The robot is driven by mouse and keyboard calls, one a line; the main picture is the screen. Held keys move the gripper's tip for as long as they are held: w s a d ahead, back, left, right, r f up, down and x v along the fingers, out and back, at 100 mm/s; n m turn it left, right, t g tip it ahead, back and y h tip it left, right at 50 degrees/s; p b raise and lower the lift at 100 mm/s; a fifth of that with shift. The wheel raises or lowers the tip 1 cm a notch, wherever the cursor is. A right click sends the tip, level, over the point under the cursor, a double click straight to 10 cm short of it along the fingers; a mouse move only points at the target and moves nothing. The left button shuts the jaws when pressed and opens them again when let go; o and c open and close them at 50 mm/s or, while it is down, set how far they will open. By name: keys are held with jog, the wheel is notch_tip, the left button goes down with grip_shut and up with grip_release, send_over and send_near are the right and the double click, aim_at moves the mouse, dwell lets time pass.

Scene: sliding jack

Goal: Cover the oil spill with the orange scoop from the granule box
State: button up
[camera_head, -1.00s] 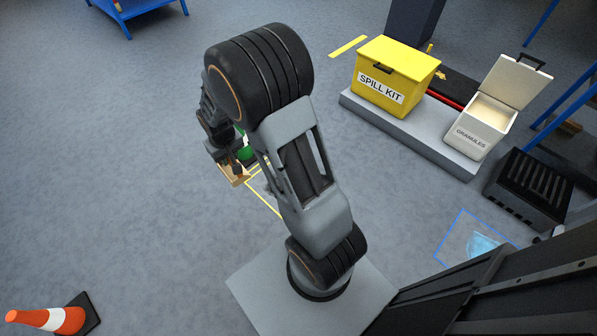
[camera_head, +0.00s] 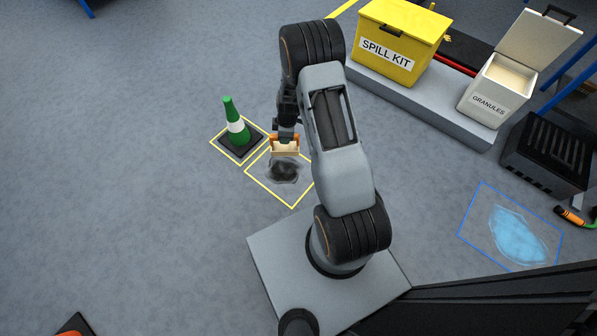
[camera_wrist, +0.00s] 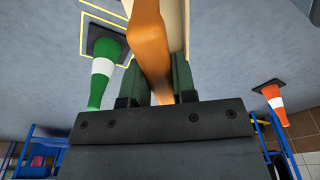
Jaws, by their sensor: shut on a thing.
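My gripper (camera_head: 286,131) is shut on the orange scoop (camera_head: 273,143). The scoop holds pale granules (camera_head: 286,147) and looks about level. In the head view it hangs over the far edge of the oil spill (camera_head: 285,172); its height above the floor is hard to tell. The spill is a dark patch inside a yellow floor outline. In the wrist view the orange scoop (camera_wrist: 150,45) runs up from between the fingers (camera_wrist: 155,85). The open white granule box (camera_head: 484,100) stands at the right, with pale granules inside.
A green cone (camera_head: 236,126) stands in its own yellow outline beside the spill. A yellow spill kit box (camera_head: 393,42) sits on a low grey plinth (camera_head: 430,108). A blue puddle (camera_head: 518,235) lies in a blue outline, near a black grated crate (camera_head: 545,160).

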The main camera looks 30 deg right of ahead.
jog(key=s+d+f+n+b, duration=0.1)
jog(key=f+n+b, duration=0.4)
jog(key=f, duration=0.9)
jog(key=s+d+f+n+g+b, duration=0.1)
jog(key=f+n+b, duration=0.4)
jog(key=f, duration=0.9)
jog(key=shift+s+d, duration=0.5)
jog(key=shift+d, duration=0.5)
